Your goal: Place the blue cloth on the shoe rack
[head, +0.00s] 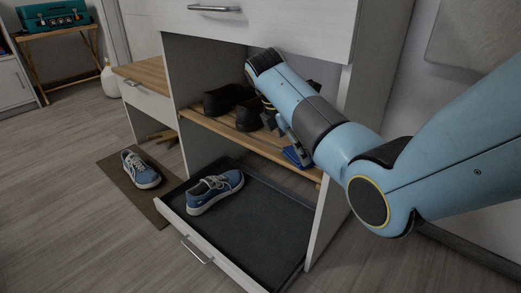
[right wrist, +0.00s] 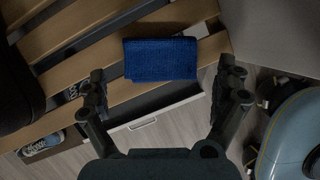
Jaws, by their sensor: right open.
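The blue cloth (right wrist: 160,59) is a small folded rectangle. In the right wrist view it lies across the front slats of the wooden shoe rack (right wrist: 65,75). In the head view a bit of the cloth (head: 297,156) shows at the front right of the slatted rack (head: 225,138), partly hidden by my gripper. My right gripper (right wrist: 164,78) is open, with its fingers apart on either side of the cloth's near edge; no grip on it shows. In the head view the right gripper (head: 283,135) points down inside the cubby. My left gripper is not in view.
Dark shoes (head: 230,100) stand on the rack to the left. Below, a pulled-out drawer (head: 250,220) holds a blue sneaker (head: 214,190). Another sneaker (head: 140,168) is on a floor mat (head: 120,173). The cabinet's right wall (head: 325,205) is close to my arm.

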